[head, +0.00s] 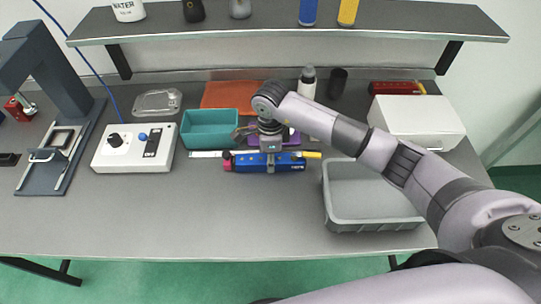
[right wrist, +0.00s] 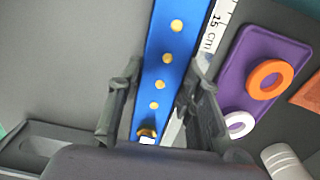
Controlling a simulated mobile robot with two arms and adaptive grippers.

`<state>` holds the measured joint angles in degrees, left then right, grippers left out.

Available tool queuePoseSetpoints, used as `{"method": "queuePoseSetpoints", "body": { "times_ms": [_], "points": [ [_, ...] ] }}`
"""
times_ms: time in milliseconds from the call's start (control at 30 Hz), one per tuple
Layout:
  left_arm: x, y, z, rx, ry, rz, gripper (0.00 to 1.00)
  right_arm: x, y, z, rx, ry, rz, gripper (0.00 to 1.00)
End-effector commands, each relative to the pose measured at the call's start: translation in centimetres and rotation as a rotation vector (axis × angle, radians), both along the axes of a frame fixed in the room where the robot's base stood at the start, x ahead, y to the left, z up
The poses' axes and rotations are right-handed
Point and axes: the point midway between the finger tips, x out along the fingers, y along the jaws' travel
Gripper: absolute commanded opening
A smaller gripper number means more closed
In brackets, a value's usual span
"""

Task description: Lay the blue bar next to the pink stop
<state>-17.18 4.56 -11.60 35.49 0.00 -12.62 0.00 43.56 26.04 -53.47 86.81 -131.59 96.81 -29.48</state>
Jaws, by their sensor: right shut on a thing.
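The blue bar (head: 290,163) lies lengthwise left to right near the middle of the table, with a row of yellow dots along its top in the right wrist view (right wrist: 168,62). The pink stop (head: 228,166) is at the bar's left end; I cannot tell whether they touch. My right gripper (head: 270,165) reaches down over the bar and is shut on it, with one finger on each side in the right wrist view (right wrist: 160,85). The pink stop does not show in the wrist view. My left gripper is out of view.
A white ruler (head: 206,154) runs behind the bar. A purple tray (right wrist: 235,70) with an orange ring (right wrist: 268,80) and a white ring (right wrist: 239,124) lies behind it. A teal bin (head: 210,142) and grey bin (head: 373,227) stand left and right. The front table is clear.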

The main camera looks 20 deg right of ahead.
Motion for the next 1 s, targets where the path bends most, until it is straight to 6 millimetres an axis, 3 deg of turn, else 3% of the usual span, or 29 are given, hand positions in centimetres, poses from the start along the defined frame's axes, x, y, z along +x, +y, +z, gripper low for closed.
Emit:
{"method": "queuePoseSetpoints", "body": {
  "times_ms": [333,367,633,1000],
  "points": [
    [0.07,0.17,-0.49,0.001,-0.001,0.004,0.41,0.05,0.00,-0.41,0.001,-0.001,0.000,0.00],
    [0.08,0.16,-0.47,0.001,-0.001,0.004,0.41,0.02,-0.02,-0.42,0.000,0.000,0.000,0.34],
    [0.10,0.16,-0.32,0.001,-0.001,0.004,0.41,0.07,-0.04,-0.25,-0.001,-0.002,-0.001,0.52],
    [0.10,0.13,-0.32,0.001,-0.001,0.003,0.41,0.03,-0.03,-0.27,0.000,-0.001,-0.001,0.53]
  ]
}}
